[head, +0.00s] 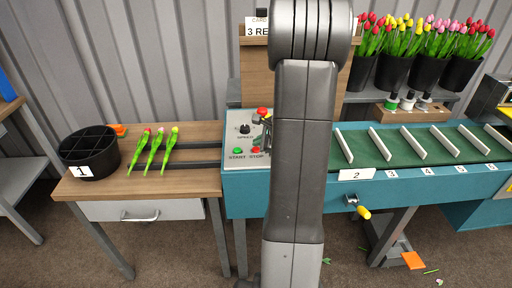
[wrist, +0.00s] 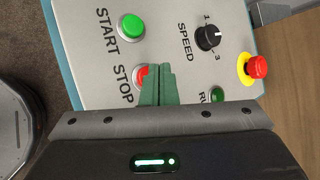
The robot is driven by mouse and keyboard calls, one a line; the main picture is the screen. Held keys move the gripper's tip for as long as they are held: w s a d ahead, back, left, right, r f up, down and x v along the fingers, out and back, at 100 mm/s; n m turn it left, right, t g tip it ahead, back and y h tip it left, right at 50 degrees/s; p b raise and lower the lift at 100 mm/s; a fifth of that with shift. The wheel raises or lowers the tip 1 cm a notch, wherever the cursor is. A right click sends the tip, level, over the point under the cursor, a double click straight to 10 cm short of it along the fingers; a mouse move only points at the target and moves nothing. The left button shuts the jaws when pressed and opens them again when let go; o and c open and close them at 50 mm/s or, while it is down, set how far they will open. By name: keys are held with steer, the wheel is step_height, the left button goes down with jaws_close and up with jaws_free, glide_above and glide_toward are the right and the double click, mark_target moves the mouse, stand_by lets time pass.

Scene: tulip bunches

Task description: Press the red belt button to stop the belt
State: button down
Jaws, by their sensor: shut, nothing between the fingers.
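The red STOP button (wrist: 140,76) sits on the grey control panel (wrist: 90,45), beside its STOP label. In the wrist view, my gripper (wrist: 159,69) is shut and empty, and its green fingers cover the right part of the button. I cannot tell whether the fingertips touch it. In the head view, the STOP button (head: 255,150) shows just left of my arm. The belt (head: 400,146) is green with white dividers and runs to the right.
Near the fingers are the green START button (wrist: 131,26), black SPEED knob (wrist: 207,38), green RUN lamp (wrist: 217,95) and a red mushroom button (wrist: 257,67) on yellow. A wooden table (head: 190,190) at left holds tulips (head: 154,150) and a black divided bucket (head: 90,150).

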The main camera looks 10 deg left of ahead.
steer(key=shift+r, duration=0.25)
step_height(320, 180, up, 5)
steer(key=p, duration=0.4)
steer(key=shift+f, duration=0.1)
stand_by(0.8)
